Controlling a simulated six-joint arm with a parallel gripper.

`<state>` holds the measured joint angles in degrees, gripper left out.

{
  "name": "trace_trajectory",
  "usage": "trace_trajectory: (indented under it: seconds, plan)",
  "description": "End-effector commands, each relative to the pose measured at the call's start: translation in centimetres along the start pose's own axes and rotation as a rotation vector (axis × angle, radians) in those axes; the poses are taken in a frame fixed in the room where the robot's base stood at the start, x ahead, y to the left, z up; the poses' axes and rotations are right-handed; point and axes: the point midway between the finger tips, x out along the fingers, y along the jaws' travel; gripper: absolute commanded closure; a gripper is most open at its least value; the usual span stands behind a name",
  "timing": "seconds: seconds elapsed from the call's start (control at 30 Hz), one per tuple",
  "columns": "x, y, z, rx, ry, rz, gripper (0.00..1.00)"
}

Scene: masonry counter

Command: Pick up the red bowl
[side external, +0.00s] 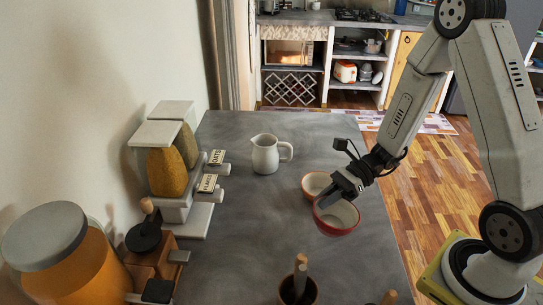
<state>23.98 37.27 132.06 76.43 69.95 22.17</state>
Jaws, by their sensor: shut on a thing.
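The red bowl (336,218) has a red outside and rim and a pale inside. It is near the right side of the grey counter (247,222), and a slight tilt shows. My gripper (329,199) comes from the upper right and is shut on the far left part of its rim. I cannot tell for sure whether the bowl is clear of the counter. The fingertips are partly hidden against the bowl.
A brown bowl (315,183) with a pale inside stands right behind the red bowl. A white jug (266,155) stands farther back. Dispensers (167,172) and a large jar (60,262) line the left wall. A pot with a wooden handle (298,290) is in front.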

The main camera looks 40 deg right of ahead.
Motion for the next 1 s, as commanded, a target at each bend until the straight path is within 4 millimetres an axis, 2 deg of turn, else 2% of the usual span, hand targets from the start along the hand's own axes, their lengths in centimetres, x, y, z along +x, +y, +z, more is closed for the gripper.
trace_trajectory:
  seconds: [0.1,0.4,1.0]
  plan:
    - [-0.6,0.2,1.4,-0.004,-0.001,0.0,1.0]
    - [-1.6,0.7,3.8,-0.002,-0.001,0.0,1.0]
    - [-1.8,0.9,4.4,0.0,-0.002,0.001,1.0]
